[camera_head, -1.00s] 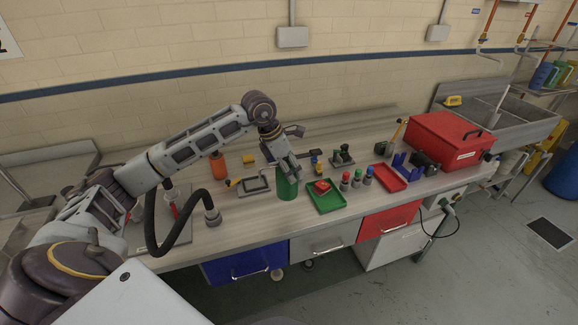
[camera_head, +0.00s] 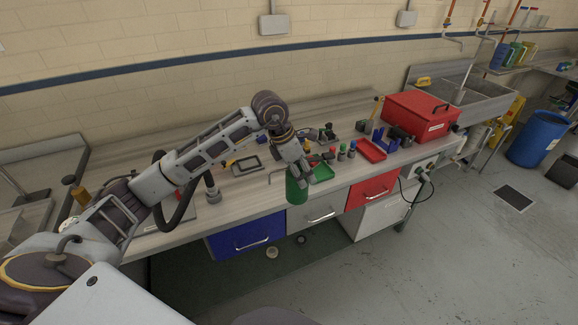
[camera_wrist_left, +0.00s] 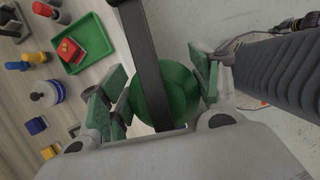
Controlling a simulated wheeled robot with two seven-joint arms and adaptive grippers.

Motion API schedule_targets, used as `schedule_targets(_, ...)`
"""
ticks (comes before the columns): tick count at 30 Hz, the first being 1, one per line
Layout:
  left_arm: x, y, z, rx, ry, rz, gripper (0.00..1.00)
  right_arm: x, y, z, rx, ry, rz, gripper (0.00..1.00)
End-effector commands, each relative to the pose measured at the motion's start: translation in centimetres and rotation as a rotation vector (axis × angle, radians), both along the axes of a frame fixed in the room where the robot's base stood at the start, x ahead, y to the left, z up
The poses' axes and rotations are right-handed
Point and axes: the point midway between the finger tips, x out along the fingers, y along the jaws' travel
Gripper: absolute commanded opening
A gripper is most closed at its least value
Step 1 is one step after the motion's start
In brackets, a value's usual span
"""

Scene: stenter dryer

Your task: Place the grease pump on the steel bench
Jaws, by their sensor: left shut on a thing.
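The grease pump, which I take to be the green cylinder (camera_head: 297,188), is in my left gripper (camera_head: 293,168) at the front edge of the long workbench (camera_head: 240,198). In the left wrist view the green body (camera_wrist_left: 178,92) sits between the green finger pads, with a dark bar across it. My left gripper is shut on it. Bare floor shows beside it in the wrist view, and its underside is hidden. Which surface is the steel bench I cannot tell for certain; the long bench has a grey, streaked top. My right gripper is not in view.
A green tray (camera_head: 323,173) with a red item lies just right of the pump, beside several small bottles. Further right are a red tray (camera_head: 371,150), a red toolbox (camera_head: 420,116) and a sink. A black-framed item (camera_head: 245,165) lies left.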

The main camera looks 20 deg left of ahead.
Motion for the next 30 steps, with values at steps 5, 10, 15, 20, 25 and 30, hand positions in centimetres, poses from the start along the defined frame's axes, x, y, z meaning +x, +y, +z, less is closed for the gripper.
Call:
schedule_targets(5, -0.3, -4.1, -0.3, -0.004, -0.002, -0.099, 0.19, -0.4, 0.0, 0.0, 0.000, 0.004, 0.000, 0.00)
schedule_targets(10, -0.8, -7.8, -1.6, -0.005, -0.001, -0.250, 0.19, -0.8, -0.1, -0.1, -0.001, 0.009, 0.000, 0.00)
schedule_targets(15, -1.3, -10.0, -3.5, -0.004, -0.001, -0.419, 0.19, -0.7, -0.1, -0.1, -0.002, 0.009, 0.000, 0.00)
schedule_targets(20, -1.7, -11.0, -5.4, -0.002, 0.000, -0.559, 0.19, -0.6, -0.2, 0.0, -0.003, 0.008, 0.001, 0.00)
schedule_targets(25, -2.2, -11.6, -7.5, -0.002, 0.001, -0.702, 0.19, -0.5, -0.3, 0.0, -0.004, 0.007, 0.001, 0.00)
schedule_targets(30, -2.6, -11.8, -9.7, -0.002, 0.000, -0.842, 0.19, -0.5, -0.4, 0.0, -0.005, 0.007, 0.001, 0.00)
